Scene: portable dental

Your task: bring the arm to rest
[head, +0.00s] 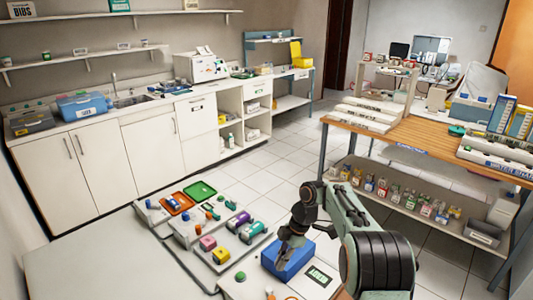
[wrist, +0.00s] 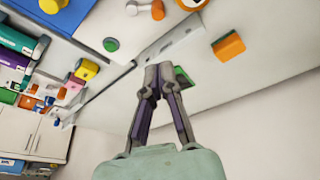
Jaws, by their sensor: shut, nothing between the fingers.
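My gripper (head: 283,258) hangs in the lower middle of the head view, pointing down in front of the blue box (head: 290,262). From this view I cannot tell how far it is above the box. In the wrist view my gripper (wrist: 160,70) has its two fingertips together, with nothing held between them. Past the tips in that view lie a pale surface, a small green piece (wrist: 183,78) partly hidden by a finger, and an orange block (wrist: 228,46).
Trays with colored pieces, including a green tray (head: 200,190) and an orange tray (head: 175,203), lie left of my gripper. A white card (head: 319,276) is beside the blue box. A wooden-topped bench (head: 430,140) stands at right. The near-left tabletop (head: 100,260) is bare.

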